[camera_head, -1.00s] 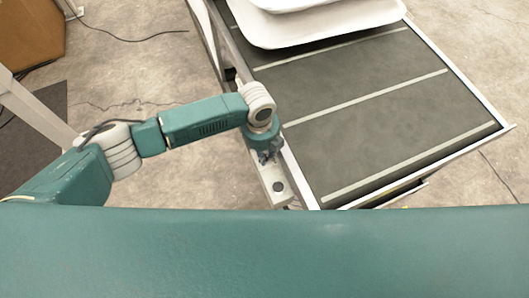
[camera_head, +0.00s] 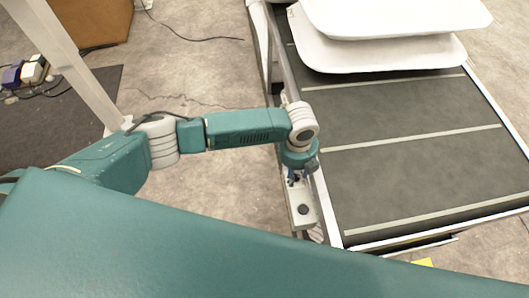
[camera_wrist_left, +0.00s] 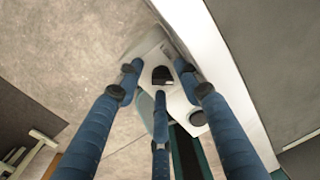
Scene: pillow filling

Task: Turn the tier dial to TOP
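A pale control box (camera_head: 303,219) is fixed along the left side of the conveyor, with a dark round button (camera_head: 303,209) near its front end. My left gripper (camera_head: 296,177) points down over the box, and its fingers are mostly hidden under the wrist in the head view. In the left wrist view, the gripper's blue fingers (camera_wrist_left: 158,84) are spread apart around a dark knob (camera_wrist_left: 162,75), which looks like the tier dial. Contact with the knob is unclear. The button (camera_wrist_left: 197,118) lies outside the fingers. Dial markings are not readable. My right gripper is out of view.
The dark conveyor bed (camera_head: 400,134) with pale stripes lies right of the box, edged by a white rail (camera_head: 327,208). White stacked pillow-like or tray-like pieces (camera_head: 390,52) rest at its far end.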

